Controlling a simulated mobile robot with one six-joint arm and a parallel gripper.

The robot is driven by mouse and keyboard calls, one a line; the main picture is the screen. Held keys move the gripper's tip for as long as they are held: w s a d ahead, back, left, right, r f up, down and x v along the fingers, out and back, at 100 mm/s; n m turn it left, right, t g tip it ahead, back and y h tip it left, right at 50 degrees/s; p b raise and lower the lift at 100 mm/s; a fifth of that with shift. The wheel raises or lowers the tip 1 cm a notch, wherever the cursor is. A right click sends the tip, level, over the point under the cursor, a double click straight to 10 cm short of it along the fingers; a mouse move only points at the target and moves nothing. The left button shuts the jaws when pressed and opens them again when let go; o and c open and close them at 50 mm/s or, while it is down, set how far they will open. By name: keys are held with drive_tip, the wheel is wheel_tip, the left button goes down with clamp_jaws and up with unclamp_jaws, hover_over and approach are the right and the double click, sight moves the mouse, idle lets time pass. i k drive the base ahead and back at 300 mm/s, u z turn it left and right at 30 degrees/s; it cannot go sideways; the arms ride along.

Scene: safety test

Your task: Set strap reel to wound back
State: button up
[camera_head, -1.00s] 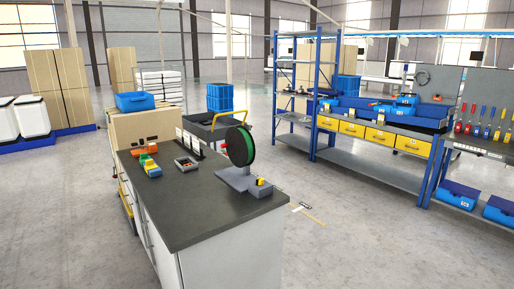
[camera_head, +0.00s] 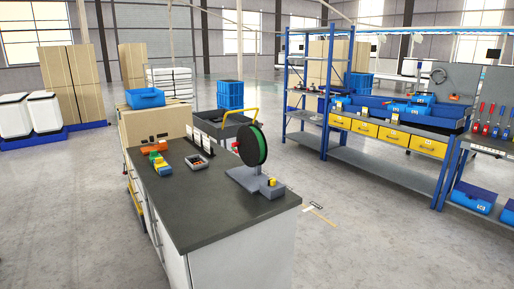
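The strap reel (camera_head: 252,146) stands upright on a grey base at the right side of the dark-topped workbench (camera_head: 205,222). It has a dark disc with a green band around its rim and a small red spot at its left edge. A small yellow part (camera_head: 270,182) sits on a grey block at the foot of the reel. I cannot tell from this distance how far the strap is wound. My gripper is not in view.
Coloured blocks (camera_head: 158,160) and a small grey tray (camera_head: 197,163) lie on the bench's far left part. A cart with a yellow handle (camera_head: 240,112) stands behind the bench. Blue shelving (camera_head: 325,100) is at the right. Open floor (camera_head: 345,240) lies right of the bench.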

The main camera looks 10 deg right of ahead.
sight(252, 143)
drive_tip(key=z, duration=0.55)
drive_tip(key=i, duration=1.2)
drive_tip(key=u, duration=4.75)
drive_tip(key=i, duration=0.1)
drive_tip(key=z, duration=3.1)
